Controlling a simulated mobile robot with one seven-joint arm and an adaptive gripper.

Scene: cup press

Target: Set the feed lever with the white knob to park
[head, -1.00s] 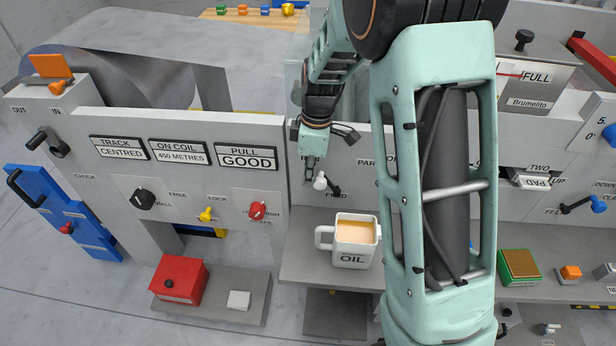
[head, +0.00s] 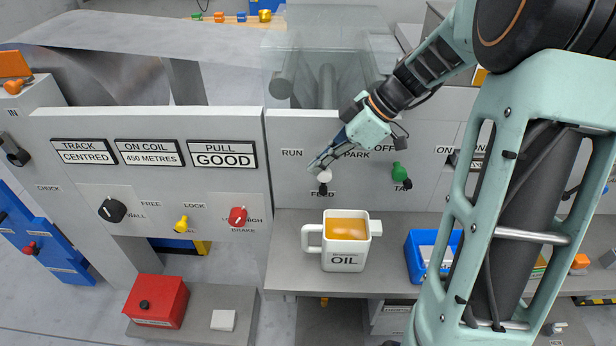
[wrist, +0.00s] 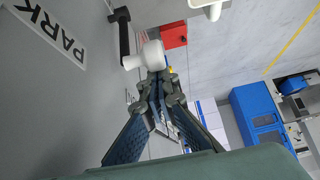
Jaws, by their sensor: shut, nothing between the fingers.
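The feed lever's white knob (head: 325,174) stands above its black pivot on the grey panel, over the FEED label (head: 322,194). The lever points nearly straight up, between the RUN label (head: 291,152) on the left and the PARK label (head: 357,154) on the right. My gripper (head: 317,166) is shut and empty, with its tips at the knob's upper left. In the wrist view the white knob (wrist: 153,55) is right at my fingertips (wrist: 160,82); I cannot tell whether they touch. The PARK label (wrist: 58,38) shows at left there.
A white OIL mug (head: 345,245) with brown liquid stands on the shelf below the lever. A green-knobbed TAP lever (head: 399,170) is to the right. A blue bin (head: 432,258) sits on the shelf beside my arm. A red box (head: 157,301) is lower left.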

